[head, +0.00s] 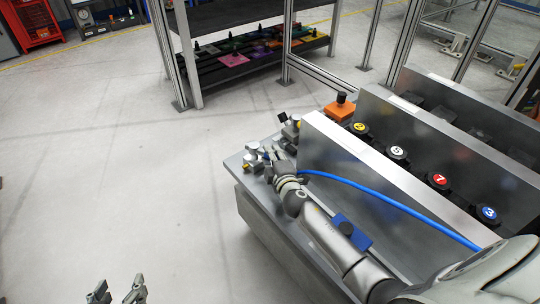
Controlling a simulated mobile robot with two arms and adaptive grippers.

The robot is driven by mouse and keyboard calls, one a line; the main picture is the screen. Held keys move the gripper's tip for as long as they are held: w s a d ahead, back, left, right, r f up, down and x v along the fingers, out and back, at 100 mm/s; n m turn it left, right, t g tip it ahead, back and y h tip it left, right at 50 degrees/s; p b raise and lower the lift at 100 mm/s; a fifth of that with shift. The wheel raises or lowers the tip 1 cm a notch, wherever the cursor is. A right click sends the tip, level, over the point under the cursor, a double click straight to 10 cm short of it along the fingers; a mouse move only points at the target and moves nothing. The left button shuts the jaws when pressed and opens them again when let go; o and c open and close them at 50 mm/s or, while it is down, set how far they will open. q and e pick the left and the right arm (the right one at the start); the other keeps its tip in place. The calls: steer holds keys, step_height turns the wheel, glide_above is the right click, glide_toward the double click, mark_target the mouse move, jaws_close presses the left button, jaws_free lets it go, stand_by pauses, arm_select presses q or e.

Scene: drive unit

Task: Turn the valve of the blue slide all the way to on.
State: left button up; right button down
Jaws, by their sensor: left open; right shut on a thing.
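The blue slide (351,233) is a blue block with a black knob, on the drive unit's front side beside my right forearm. My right gripper (270,157) is at the unit's left end, among small metal fittings, and is shut on a small part there, seemingly the valve. The fingers hide most of that part, so its handle angle cannot be told. My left gripper (118,291) is open and empty at the bottom edge, over the floor and apart from the unit.
A blue hose (385,197) runs along the unit's front. Upright metal plates (360,160) stand behind, with numbered round caps (398,152) between them. An orange block (340,109) sits at the back left end.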

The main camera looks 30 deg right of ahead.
steer(key=shift+a+f, duration=0.1)
steer(key=shift+f, duration=0.05)
steer(key=c, duration=1.1)
jaws_free()
steer(key=shift+c, duration=0.2)
steer(key=v, duration=1.2)
